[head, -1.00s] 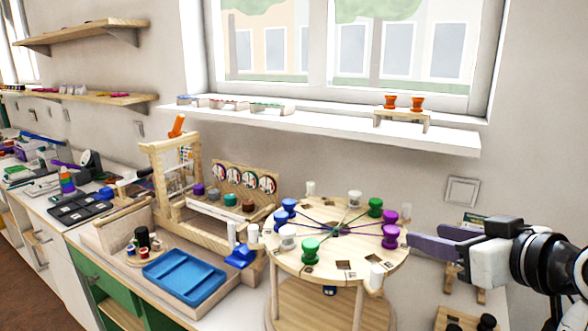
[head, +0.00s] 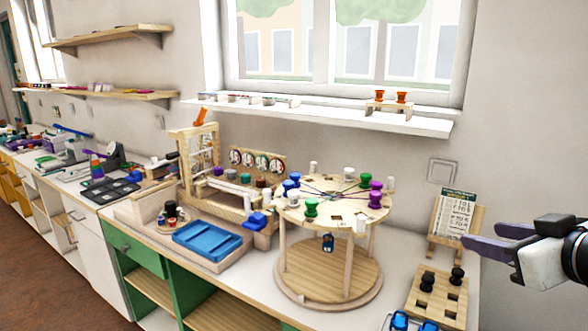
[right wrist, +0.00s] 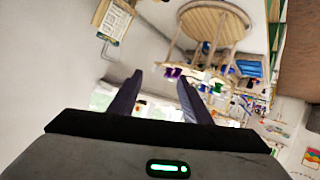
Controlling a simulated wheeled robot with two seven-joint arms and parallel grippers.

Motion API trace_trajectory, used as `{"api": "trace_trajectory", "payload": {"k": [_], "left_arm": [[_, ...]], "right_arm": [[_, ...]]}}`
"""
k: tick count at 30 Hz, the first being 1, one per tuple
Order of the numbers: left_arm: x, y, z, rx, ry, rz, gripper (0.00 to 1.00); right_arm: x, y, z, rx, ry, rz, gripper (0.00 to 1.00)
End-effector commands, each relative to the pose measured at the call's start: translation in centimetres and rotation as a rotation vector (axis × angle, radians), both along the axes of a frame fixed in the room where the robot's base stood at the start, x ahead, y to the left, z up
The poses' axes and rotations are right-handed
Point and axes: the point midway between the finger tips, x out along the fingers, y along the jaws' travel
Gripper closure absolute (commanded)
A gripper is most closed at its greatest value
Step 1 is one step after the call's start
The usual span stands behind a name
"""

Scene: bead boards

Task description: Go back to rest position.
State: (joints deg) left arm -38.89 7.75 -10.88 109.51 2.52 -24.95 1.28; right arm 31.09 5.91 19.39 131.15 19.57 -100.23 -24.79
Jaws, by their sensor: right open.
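My right gripper (head: 492,242) is at the right edge of the head view, in front of a card on a wooden stand (head: 455,222). Its two purple fingers are apart with nothing between them; they also show in the right wrist view (right wrist: 158,95). The round wooden table (head: 330,212) with colored spools and crossing threads stands to the left of the gripper, clear of it. It also shows upside down in the right wrist view (right wrist: 205,22). My left gripper is not in view.
A wooden board with square holes and black pegs (head: 436,296) lies at the front right. A blue tray (head: 207,239) and a wooden loom frame (head: 197,160) stand left of the round table. A white shelf (head: 330,117) runs under the window.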

Motion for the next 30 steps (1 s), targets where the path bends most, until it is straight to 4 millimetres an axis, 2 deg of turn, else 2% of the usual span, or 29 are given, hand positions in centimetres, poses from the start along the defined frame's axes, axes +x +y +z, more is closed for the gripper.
{"api": "trace_trajectory", "payload": {"k": [5, 9, 12, 18, 23, 24, 30], "left_arm": [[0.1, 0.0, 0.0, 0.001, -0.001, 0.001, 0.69], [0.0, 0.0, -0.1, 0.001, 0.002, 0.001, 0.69], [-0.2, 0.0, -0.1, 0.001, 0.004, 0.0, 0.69], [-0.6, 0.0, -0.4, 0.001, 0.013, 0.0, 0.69], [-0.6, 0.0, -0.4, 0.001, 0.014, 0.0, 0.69], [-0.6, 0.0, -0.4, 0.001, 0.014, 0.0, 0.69], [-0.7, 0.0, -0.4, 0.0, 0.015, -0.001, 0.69]], "right_arm": [[-1.0, -5.4, 1.7, -0.152, -0.001, -0.091, 0.56], [-2.6, -10.8, 4.4, -0.318, -0.001, -0.192, 0.56], [-4.1, -14.1, 6.8, -0.434, 0.0, -0.26, 0.56], [-6.7, -18.4, 11.1, -0.61, 0.0, -0.365, 0.56], [-8.7, -20.7, 14.4, -0.728, -0.001, -0.437, 0.56], [-8.3, -20.8, 13.8, -0.743, 0.013, -0.431, 0.56], [-3.7, -19.6, 6.1, -0.768, 0.065, -0.331, 0.56]]}}
